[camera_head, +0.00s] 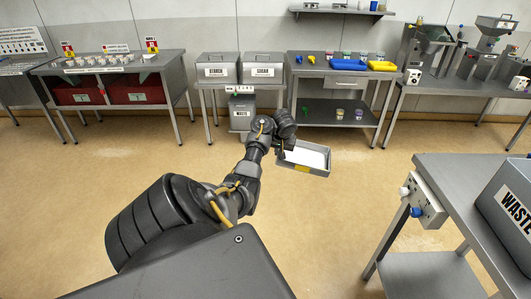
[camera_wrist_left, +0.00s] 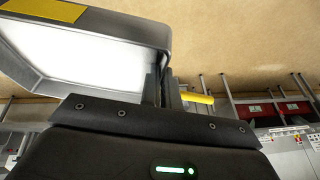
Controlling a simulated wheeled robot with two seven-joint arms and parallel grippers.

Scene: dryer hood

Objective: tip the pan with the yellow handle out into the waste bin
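The pan (camera_head: 318,171) is a grey shallow tray with white material (camera_head: 308,157) in it and a yellow patch on its near wall. It looks about level, held above the floor. My left gripper (camera_head: 284,145) is at its left end. In the left wrist view the pan (camera_wrist_left: 150,32) fills the upper left, and its yellow handle (camera_wrist_left: 198,98) sticks out past the fingers (camera_wrist_left: 165,92), which appear closed on it. A grey bin marked WASTE (camera_head: 512,208) stands on the right bench, cut by the picture edge. Another box marked WASTE (camera_head: 241,112) stands at the back. My right gripper is out of view.
The right bench (camera_head: 455,170) has a control box (camera_head: 425,203) on its left side. Along the back wall stand a table with red bins (camera_head: 130,95), lidded boxes (camera_head: 217,68) and a bench with blue and yellow trays (camera_head: 348,64). The floor (camera_head: 340,220) between is clear.

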